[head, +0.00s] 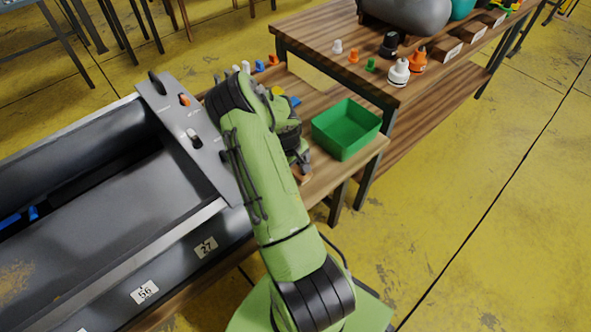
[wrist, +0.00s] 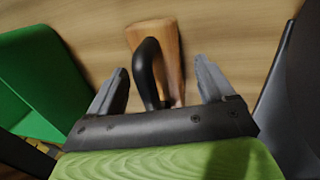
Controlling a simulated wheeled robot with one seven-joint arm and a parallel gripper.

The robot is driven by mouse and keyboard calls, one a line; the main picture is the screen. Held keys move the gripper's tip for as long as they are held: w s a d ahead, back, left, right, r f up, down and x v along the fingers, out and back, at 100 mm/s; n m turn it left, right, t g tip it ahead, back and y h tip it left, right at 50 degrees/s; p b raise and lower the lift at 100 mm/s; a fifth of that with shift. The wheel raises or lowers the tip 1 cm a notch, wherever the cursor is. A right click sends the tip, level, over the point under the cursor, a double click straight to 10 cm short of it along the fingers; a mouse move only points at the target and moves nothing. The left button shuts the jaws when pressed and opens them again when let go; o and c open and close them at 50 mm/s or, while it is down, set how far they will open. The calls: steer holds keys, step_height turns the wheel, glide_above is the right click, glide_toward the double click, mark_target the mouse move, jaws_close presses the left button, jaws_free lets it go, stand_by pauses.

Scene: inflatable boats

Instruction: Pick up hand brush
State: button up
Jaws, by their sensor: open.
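The hand brush, as far as I can tell, is the wooden piece (wrist: 168,50) with a black curved handle in the wrist view. It lies on the wooden bench top. My gripper (wrist: 168,88) is open, with one finger on each side of the handle and the lower wooden part. I cannot tell whether the fingers touch it. In the head view my gripper (head: 300,160) is low over the bench, partly hidden by my arm. Only a small brown bit (head: 302,176) shows beneath it, probably the brush; its bristles are not visible.
A green bin (head: 346,128) stands on the bench (head: 330,178), just right of my gripper; its wall (wrist: 42,75) shows at left in the wrist view. A higher table (head: 320,40) with valves is behind.

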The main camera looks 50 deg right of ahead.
steer(key=shift+r, duration=0.1)
steer(key=c, duration=1.2)
step_height(320, 180, up, 10)
steer(key=p, duration=0.3)
jaws_close()
